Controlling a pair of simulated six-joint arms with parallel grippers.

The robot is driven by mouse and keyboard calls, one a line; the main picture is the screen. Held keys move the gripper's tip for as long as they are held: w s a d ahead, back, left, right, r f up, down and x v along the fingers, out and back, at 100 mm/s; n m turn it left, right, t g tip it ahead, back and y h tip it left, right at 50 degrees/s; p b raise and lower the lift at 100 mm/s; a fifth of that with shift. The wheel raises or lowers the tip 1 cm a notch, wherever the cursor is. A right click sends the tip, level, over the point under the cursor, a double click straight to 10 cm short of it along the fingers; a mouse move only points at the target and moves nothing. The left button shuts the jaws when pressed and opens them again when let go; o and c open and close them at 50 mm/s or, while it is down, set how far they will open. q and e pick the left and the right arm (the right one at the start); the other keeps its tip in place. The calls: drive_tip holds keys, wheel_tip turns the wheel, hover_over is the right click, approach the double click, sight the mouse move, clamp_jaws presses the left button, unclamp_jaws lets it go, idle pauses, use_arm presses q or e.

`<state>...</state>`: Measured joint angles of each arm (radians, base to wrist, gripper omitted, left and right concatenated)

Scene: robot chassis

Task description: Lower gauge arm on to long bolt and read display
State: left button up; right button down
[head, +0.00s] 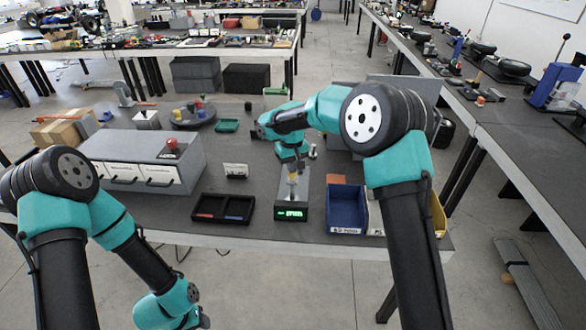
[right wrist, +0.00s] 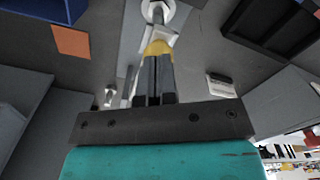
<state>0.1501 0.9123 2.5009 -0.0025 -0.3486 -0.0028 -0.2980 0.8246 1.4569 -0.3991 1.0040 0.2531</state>
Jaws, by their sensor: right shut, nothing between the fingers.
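The gauge (head: 293,192) stands on the bench, a grey base with a lit green display (head: 290,213) at its front; the digits are too small to read surely. A yellow part (head: 292,178), likely on the gauge arm, rises above the base. It also shows in the right wrist view (right wrist: 158,47), with a pale metal piece beyond it. My right gripper (head: 292,166) is shut and empty, its fingertips right at the yellow part; touching or just apart, I cannot tell. The long bolt cannot be made out. My left gripper (head: 200,320) is low before the bench, fingers unclear.
A black divided tray (head: 223,208) lies left of the gauge and a blue bin (head: 347,208) stands right. A grey drawer cabinet (head: 185,155) fills the left of the bench. An orange square (head: 336,178) lies behind the bin. Dark bench surface between tray and cabinet is clear.

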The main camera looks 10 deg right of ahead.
drive_tip(key=shift+f, duration=0.9)
idle(0.5)
drive_tip(key=shift+r, duration=3.55)
drive_tip(key=shift+f, duration=0.1)
